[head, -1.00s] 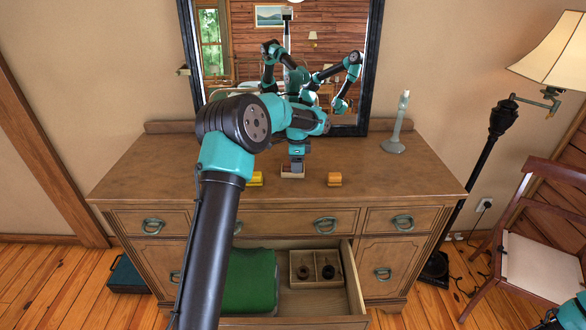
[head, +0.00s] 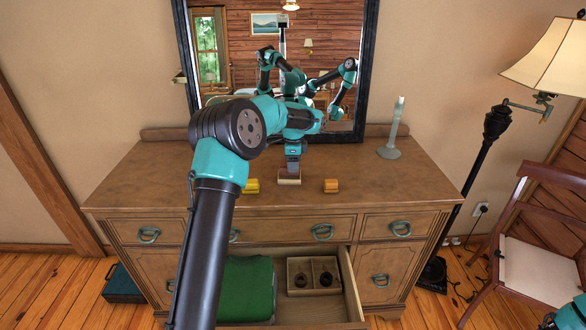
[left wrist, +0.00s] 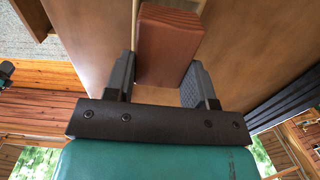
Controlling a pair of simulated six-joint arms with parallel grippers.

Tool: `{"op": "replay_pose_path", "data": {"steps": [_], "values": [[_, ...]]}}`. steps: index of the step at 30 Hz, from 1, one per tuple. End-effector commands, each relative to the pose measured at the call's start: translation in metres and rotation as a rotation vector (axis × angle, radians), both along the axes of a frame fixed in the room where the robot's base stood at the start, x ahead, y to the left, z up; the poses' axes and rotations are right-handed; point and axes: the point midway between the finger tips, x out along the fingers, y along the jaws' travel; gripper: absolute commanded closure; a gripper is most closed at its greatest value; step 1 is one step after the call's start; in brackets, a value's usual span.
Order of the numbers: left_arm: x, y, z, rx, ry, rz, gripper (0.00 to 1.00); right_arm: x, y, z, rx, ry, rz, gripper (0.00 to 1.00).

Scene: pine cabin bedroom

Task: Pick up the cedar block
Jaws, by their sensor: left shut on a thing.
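The cedar block (head: 289,178) is a small reddish-brown block at the middle of the dresser top (head: 400,180). In the left wrist view the cedar block (left wrist: 166,45) stands between the two grey fingers. My left gripper (head: 292,168) reaches down from above and is shut on it. The left gripper also shows in the left wrist view (left wrist: 160,88). Whether the block touches the dresser top or is just clear of it, I cannot tell. My right gripper is out of view.
A candlestick (head: 390,150) stands at the back right, a mirror (head: 368,60) behind. Below, an open drawer (head: 352,290) holds green cloth (head: 248,288) and a divided wooden box (head: 313,290).

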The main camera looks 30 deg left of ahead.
Motion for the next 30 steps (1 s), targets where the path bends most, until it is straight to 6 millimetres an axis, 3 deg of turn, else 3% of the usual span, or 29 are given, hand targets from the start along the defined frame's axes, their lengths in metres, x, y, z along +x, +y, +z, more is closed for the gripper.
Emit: {"op": "replay_pose_path", "data": {"steps": [2,11,30], "values": [[0.0,0.0,0.01,0.0,-0.004,0.0,0.73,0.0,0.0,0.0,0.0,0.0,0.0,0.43],[-0.025,-0.015,0.011,0.0,0.0,-0.002,0.73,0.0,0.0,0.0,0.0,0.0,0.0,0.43],[-0.125,-0.074,0.021,0.0,-0.001,-0.002,0.73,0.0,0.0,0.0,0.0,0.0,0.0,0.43]]}}
